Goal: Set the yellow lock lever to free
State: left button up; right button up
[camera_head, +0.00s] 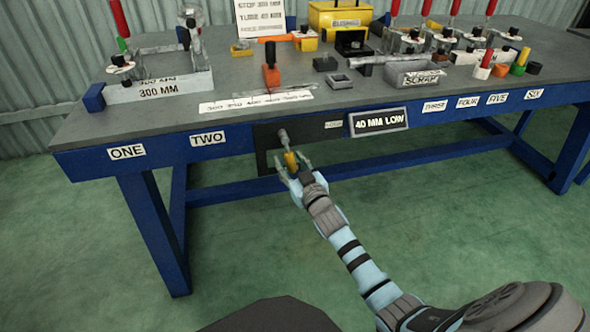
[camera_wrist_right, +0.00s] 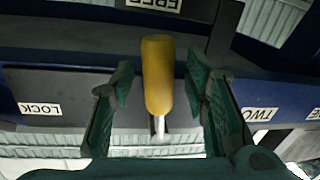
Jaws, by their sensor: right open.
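The lever's yellow handle (camera_head: 291,161) hangs roughly downward from a grey pivot on the black panel (camera_head: 264,137) at the table's front. My right gripper (camera_head: 289,174) is open at the lever, coming from below. In the right wrist view the yellow handle (camera_wrist_right: 158,75) lies between the open green fingers (camera_wrist_right: 158,88), with gaps visible on both sides. This view is inverted. A FREE label (camera_wrist_right: 155,4) shows at its top edge and a LOCK label (camera_wrist_right: 40,108) at its left. My left gripper is not in view.
The blue table frame (camera_head: 90,167) runs along the front, with a lower crossbar behind the gripper. A 40 MM LOW sign (camera_head: 380,122) is right of the lever. Clamps, blocks and a SCRAP tray (camera_head: 418,79) stand on the tabletop. Green floor in front is open.

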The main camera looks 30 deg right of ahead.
jog(key=s+a, duration=0.1)
jog(key=s, duration=1)
jog(key=shift+s, duration=0.2)
jog(key=shift+r, duration=0.1)
